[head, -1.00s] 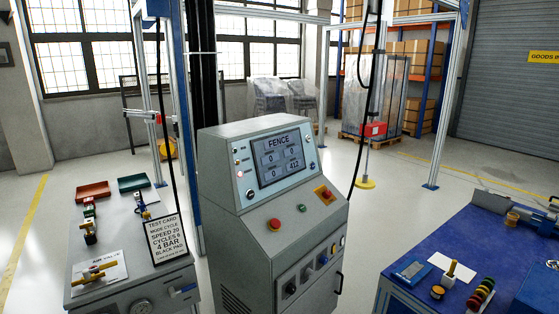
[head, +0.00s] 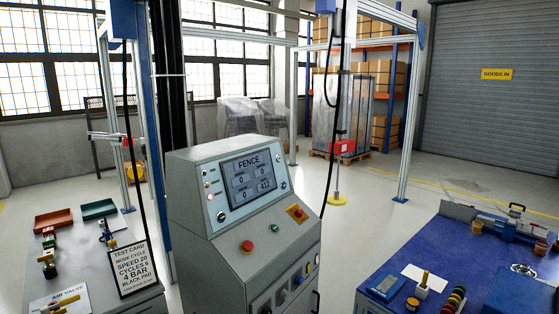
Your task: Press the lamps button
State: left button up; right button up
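The grey control console (head: 190,210) stands in the middle of the head view. Its screen (head: 252,180) reads FENCE, with zeros and 412. Small lamps or buttons (head: 209,184) run down the left of the screen, and the lowest small one (head: 211,196) glows reddish. A round dark button or knob (head: 221,216) sits below them. The sloped desk carries a red button (head: 247,246), a green button (head: 275,228) and a red button on a yellow plate (head: 297,211). The labels are too small to read, so I cannot tell which is the lamps button. Neither gripper is in view.
A grey bench (head: 88,307) with an air valve and a test card (head: 131,268) stands left of the console. A blue table (head: 450,250) with tools stands right. Posts (head: 409,120) and a hanging cable (head: 331,150) rise behind. Floor shows between console and table.

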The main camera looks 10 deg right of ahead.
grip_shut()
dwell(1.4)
